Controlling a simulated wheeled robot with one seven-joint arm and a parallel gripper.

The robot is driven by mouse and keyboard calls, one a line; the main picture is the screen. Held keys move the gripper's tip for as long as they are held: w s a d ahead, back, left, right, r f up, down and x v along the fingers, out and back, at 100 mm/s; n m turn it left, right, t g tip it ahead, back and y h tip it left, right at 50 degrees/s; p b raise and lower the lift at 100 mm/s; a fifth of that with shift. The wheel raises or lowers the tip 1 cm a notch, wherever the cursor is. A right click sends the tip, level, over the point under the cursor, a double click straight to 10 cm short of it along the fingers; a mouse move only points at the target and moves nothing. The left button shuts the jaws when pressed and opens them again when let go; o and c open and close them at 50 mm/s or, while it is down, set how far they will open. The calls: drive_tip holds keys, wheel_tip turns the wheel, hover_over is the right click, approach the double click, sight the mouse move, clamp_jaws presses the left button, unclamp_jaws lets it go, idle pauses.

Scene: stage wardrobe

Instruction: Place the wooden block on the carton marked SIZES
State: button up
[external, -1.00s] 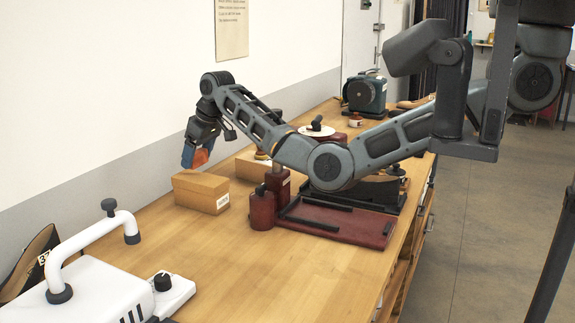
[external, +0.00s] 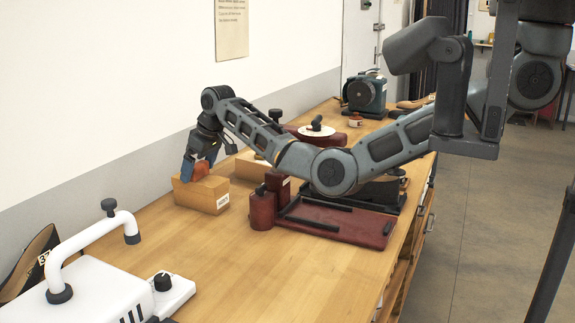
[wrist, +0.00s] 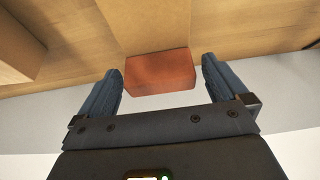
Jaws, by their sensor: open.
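The reddish-orange wooden block (external: 201,170) rests on the top of a brown carton (external: 201,195), near its back edge. The carton's small white label is too small to read. In the wrist view the block (wrist: 160,73) lies between the two blue fingers, with a gap on each side, and the carton's top (wrist: 150,25) shows beyond it. My gripper (wrist: 163,72) is open around the block, low over the carton; it also shows in the external view (external: 196,167).
Another light box (external: 252,165) is behind. A white machine (external: 90,285) is at the front left. Bare wood lies in front of the carton.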

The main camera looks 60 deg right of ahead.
drive_tip(key=v, duration=1.2)
drive_tip(key=shift+b, duration=0.3)
